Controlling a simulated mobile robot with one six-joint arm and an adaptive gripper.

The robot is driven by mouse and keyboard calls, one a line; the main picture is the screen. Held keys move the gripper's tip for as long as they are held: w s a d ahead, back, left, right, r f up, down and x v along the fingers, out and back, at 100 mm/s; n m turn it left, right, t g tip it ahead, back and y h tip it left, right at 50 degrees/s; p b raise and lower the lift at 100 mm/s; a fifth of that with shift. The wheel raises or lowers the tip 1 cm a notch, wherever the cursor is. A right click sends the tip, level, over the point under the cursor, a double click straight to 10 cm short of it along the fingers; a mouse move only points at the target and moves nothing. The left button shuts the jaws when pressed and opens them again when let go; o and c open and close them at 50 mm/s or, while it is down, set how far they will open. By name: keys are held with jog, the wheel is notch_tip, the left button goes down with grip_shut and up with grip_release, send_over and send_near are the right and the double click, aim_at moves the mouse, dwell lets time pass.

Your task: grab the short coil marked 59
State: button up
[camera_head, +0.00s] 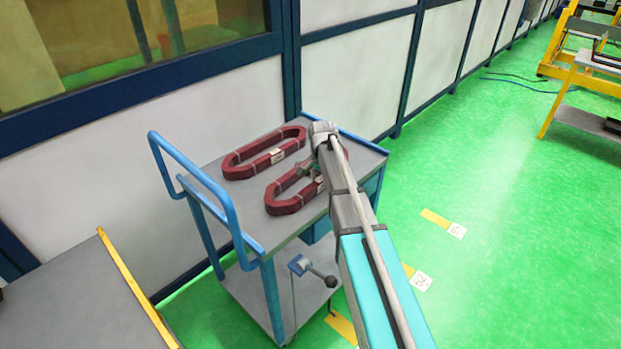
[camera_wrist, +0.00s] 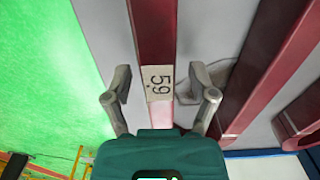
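The short coil marked 59 is a dark red loop with a white label. In the wrist view its red bar (camera_wrist: 155,35) runs up the middle, with the label 59 (camera_wrist: 158,84) between my fingers. My gripper (camera_wrist: 160,88) is open, one finger on each side of the bar, with a gap visible on both sides. In the head view this appears to be the nearer coil (camera_head: 283,207) on the trolley top, partly hidden by my arm. My gripper (camera_head: 318,172) is over its right part there.
A second red coil (camera_head: 240,168) lies behind it on the grey trolley top (camera_head: 225,212). The trolley has a blue handle (camera_head: 205,180). A panelled wall (camera_head: 350,60) stands close behind. A grey table (camera_head: 75,300) is at lower left.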

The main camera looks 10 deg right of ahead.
grip_shut()
jog(key=shift+r, duration=0.15)
dwell(0.4)
notch_tip(320, 180, up, 3)
jog(key=p, duration=0.3)
jog(key=shift+r+p, duration=0.15)
jog(key=shift+p, duration=0.15)
jog(key=s+a+r+p, duration=0.4)
jog(key=s+r+p, duration=0.5)
jog(key=s, duration=0.4)
jog(key=shift+s+r, duration=0.2)
jog(key=shift+r, duration=0.05)
